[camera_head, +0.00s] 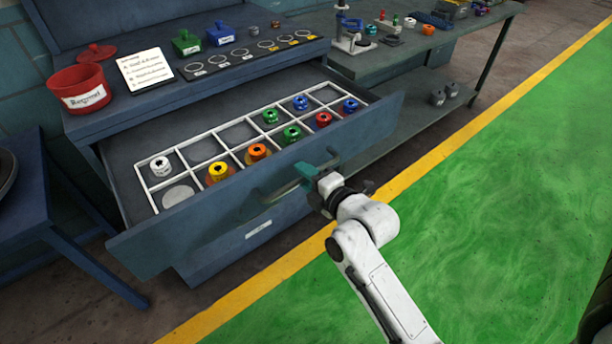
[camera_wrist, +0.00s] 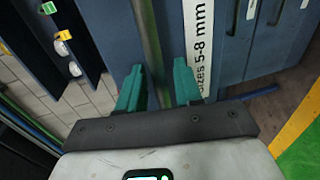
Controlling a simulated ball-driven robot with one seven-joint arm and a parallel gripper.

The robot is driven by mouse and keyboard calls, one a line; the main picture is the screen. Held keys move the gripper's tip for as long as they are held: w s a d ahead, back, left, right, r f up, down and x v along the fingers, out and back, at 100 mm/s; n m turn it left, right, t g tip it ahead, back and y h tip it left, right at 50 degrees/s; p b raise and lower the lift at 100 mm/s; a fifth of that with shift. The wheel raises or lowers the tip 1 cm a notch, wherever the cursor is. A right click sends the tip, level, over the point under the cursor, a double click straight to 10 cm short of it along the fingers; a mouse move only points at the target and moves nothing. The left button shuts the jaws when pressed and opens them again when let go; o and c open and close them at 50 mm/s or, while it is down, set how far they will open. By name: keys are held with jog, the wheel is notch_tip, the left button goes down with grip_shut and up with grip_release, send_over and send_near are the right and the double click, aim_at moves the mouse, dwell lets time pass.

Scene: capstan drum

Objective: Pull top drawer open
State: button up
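The top drawer (camera_head: 372,117) of the blue workbench is pulled out, with its divided inside showing. A bar handle (camera_head: 282,190) runs along its front. My gripper (camera_head: 306,172) is at the handle, with its teal fingers by the bar. In the wrist view, the fingers of my gripper (camera_wrist: 159,82) are apart. The handle bar (camera_wrist: 147,35) passes between them, nearer the left finger, with a gap to the right finger. A white label reading "5-8 mm" lies on the blue front beside it.
The drawer holds a white divider grid (camera_head: 207,147) with several coloured knob-like parts. On the bench top are a red pot (camera_head: 78,88), a note card (camera_head: 145,69) and green and blue boxes. A second table (camera_head: 425,44) stands behind. The green floor (camera_head: 500,190) at right is clear.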

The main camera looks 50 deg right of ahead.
jog(key=v, duration=1)
jog(key=shift+s+b, duration=0.35)
jog(key=shift+b, duration=0.1)
jog(key=shift+a, duration=0.15)
jog(key=s+a+f+m+g+y, duration=0.3)
jog(key=a+f+m+g, duration=0.45)
jog(key=f, duration=0.35)
jog(key=s+a+f+m+g+y+p, duration=0.1)
jog(key=s+a+f+m+g, duration=0.2)
jog(key=s+m+g, duration=0.3)
jog(key=shift+s+a+m, duration=0.4)
jog(key=shift+s+m, duration=0.45)
jog(key=shift+s, duration=0.2)
jog(key=shift+g, duration=0.25)
dwell(3.4)
